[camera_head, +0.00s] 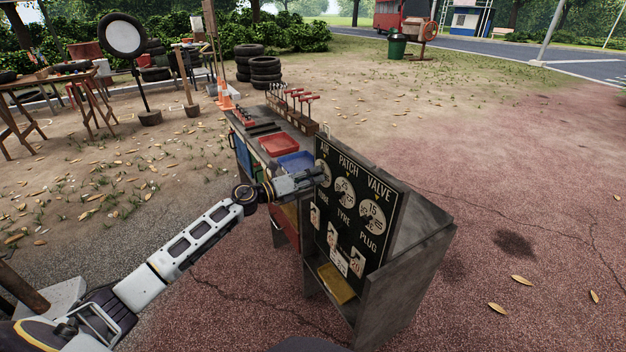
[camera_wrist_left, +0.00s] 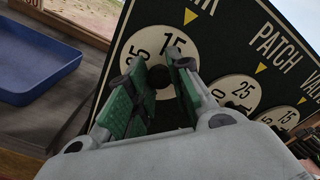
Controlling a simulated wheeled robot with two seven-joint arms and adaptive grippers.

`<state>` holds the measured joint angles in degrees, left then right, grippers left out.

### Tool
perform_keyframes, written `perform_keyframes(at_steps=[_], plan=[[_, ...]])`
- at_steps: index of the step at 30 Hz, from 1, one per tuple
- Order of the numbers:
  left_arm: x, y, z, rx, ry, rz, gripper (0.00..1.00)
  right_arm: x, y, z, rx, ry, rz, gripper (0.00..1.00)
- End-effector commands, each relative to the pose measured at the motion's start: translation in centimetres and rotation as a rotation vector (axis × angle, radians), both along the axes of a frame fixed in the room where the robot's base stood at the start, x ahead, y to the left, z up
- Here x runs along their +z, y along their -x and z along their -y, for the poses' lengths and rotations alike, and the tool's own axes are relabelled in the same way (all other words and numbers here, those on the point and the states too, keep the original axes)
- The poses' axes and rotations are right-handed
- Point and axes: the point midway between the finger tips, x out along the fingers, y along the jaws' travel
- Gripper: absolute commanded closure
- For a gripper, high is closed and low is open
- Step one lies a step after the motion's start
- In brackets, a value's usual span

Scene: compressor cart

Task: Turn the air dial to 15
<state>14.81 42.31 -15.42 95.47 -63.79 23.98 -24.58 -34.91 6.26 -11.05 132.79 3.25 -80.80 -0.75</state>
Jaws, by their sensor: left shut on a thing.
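The black panel (camera_head: 350,172) carries the air, patch and valve dials along its top. The air dial (camera_wrist_left: 141,45) is a cream disc; its 15 is up near the yellow pointer (camera_wrist_left: 190,16), tilted in this view. In the head view the air dial (camera_head: 326,170) is partly covered by my gripper. My left gripper (camera_head: 317,175) reaches it from the left. In the wrist view its green-padded fingers (camera_wrist_left: 155,88) are shut on the dark knob (camera_wrist_left: 160,77) at the dial's centre. The patch dial (camera_wrist_left: 236,91) shows 25 near its pointer. My right gripper is out of view.
A red tray (camera_head: 279,145) and a blue tray (camera_head: 296,161) sit on the cart top left of the panel. Red-handled tools (camera_head: 292,97) stand at the back. Below the panel is a shelf with a yellow item (camera_head: 337,283). Ground to the right is open.

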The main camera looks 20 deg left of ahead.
Motion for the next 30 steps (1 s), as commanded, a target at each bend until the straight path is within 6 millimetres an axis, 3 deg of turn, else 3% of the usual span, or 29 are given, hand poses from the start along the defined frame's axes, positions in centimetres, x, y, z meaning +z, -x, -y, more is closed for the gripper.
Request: perform_keyframes(at_steps=[12, 13, 18, 30], plan=[[-0.7, 0.24, 0.33, -0.009, -0.01, -0.006, 1.0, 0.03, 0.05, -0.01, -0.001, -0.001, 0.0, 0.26], [-0.7, 0.25, 0.33, -0.009, -0.009, -0.006, 0.75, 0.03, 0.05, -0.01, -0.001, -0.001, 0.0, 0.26], [-0.48, 0.17, 0.22, -0.006, -0.008, -0.002, 0.56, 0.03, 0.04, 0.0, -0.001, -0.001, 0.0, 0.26], [-0.21, 0.16, -0.01, -0.002, -0.007, 0.001, 0.56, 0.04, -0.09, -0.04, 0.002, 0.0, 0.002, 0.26]])
